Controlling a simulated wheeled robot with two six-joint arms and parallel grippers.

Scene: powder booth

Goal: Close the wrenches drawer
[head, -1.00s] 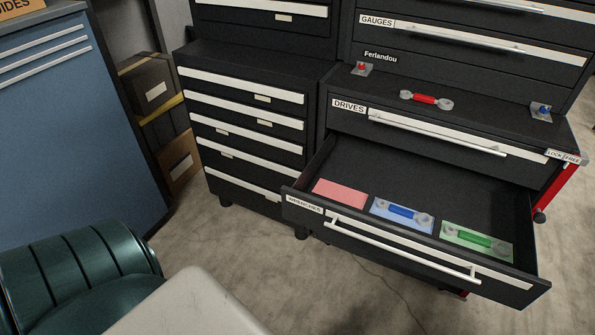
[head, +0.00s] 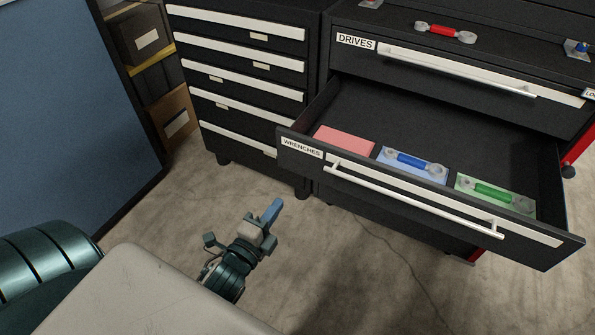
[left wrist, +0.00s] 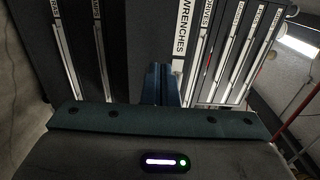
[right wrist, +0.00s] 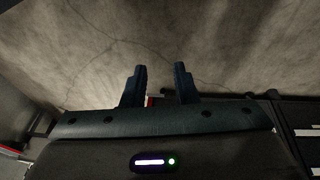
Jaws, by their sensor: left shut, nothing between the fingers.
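The wrenches drawer (head: 350,203) is pulled well out of the black cabinet, with a label at the left of its front and a long light bar handle (head: 410,201). Inside lie a blue wrench (head: 413,162) on a blue patch, a green wrench (head: 497,194) on a green patch, and a bare red patch (head: 345,142). My left gripper (head: 274,211) is shut and empty, left of the drawer front and apart from it in the head view. The drawer's label (left wrist: 183,28) shows just beyond its fingers (left wrist: 160,72) in the left wrist view. My right gripper (right wrist: 160,72) is open and empty over floor.
The drives drawer (head: 450,75) above is shut. A red wrench (head: 445,32) lies on the cabinet top. A second black drawer cabinet (head: 240,85) stands to the left, with boxes (head: 175,118) beyond it. The floor (head: 330,260) before the drawer is clear.

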